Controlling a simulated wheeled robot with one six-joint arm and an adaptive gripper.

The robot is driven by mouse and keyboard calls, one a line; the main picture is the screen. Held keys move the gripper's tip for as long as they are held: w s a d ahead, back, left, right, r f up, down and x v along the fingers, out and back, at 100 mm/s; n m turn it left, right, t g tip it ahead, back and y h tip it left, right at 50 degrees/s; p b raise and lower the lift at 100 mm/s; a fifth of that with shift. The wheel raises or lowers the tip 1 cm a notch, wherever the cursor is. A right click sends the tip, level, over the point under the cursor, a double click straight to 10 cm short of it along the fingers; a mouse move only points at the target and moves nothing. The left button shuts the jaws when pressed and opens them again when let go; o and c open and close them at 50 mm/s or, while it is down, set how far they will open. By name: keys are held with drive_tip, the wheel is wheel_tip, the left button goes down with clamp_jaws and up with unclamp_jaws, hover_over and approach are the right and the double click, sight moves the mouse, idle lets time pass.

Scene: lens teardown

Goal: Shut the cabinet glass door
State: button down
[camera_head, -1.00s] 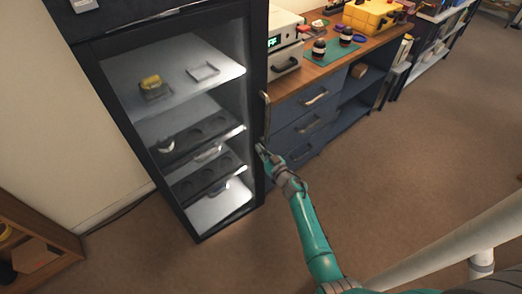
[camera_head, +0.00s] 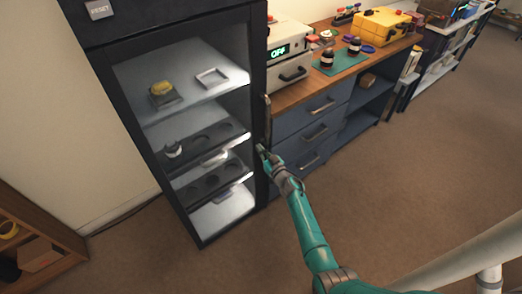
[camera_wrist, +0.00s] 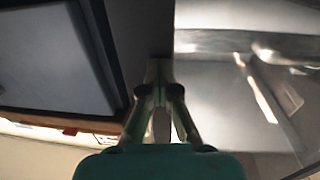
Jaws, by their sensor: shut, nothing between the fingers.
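The tall dark cabinet (camera_head: 85,40) stands at the left of the head view, with lit shelves showing through its front. Its dark-framed glass door (camera_head: 258,75) lies flush or nearly flush with the front; I cannot tell whether a small gap is left. The upright handle (camera_head: 267,121) is on the door's right edge. My gripper (camera_head: 261,149) is shut and empty, with its tips at the door's right edge, just below the handle. In the wrist view my gripper (camera_wrist: 159,75) points at a dark upright strip; contact is not clear.
A blue drawer unit (camera_head: 310,125) with a wooden top stands right of the cabinet, bearing a white device (camera_head: 287,58) and a yellow case (camera_head: 374,24). A low wooden shelf (camera_head: 45,238) is at the lower left. The brown floor (camera_head: 420,150) is clear on the right.

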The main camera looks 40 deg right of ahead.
drive_tip(key=s, duration=1.2)
drive_tip(key=s+a+r, duration=0.3)
drive_tip(key=s+a, duration=1.5)
drive_tip(key=s, duration=0.3)
drive_tip(key=s+a+r+g, duration=0.1)
drive_tip(key=s+a+r, duration=0.1)
drive_tip(key=s+r, duration=0.5)
drive_tip(key=s+a+r+g+y, duration=0.1)
drive_tip(key=s+a+r+g, duration=0.1)
drive_tip(key=s+r, duration=0.6)
drive_tip(key=s+a, duration=0.1)
drive_tip(key=s, duration=0.6)
drive_tip(key=shift+a+r+n, duration=0.3)
drive_tip(key=shift+a+n, duration=0.05)
drive_tip(key=shift+n, duration=0.05)
